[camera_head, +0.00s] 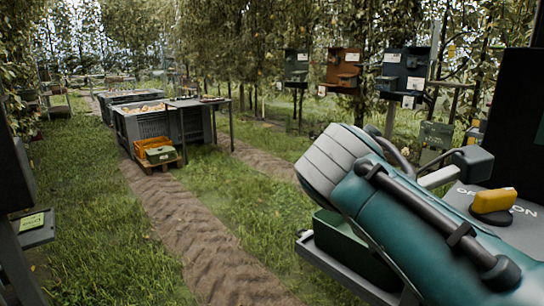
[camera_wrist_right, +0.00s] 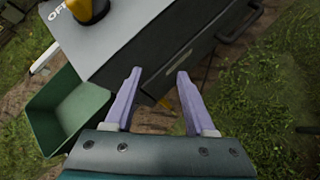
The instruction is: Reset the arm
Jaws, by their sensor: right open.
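My right arm (camera_head: 410,215), teal with a pale grey joint, is bent across the lower right of the head view. Its gripper is hidden there. In the right wrist view my right gripper (camera_wrist_right: 158,73) is open, with two pale violet fingers apart and nothing between them. The fingers point towards the dark side of a grey box with a yellow knob (camera_wrist_right: 84,10); I cannot tell whether they touch it. My left gripper is in neither view.
The grey box's top (camera_head: 525,215) carries the yellow knob (camera_head: 493,200) and ON/OFF lettering. A green bin (camera_wrist_right: 65,108) stands beside it. Further off are large grey crates (camera_head: 150,122), an orange crate (camera_head: 148,143) and a table (camera_head: 195,102). Boxes on posts (camera_head: 343,68) stand right. Grass surrounds a dirt track.

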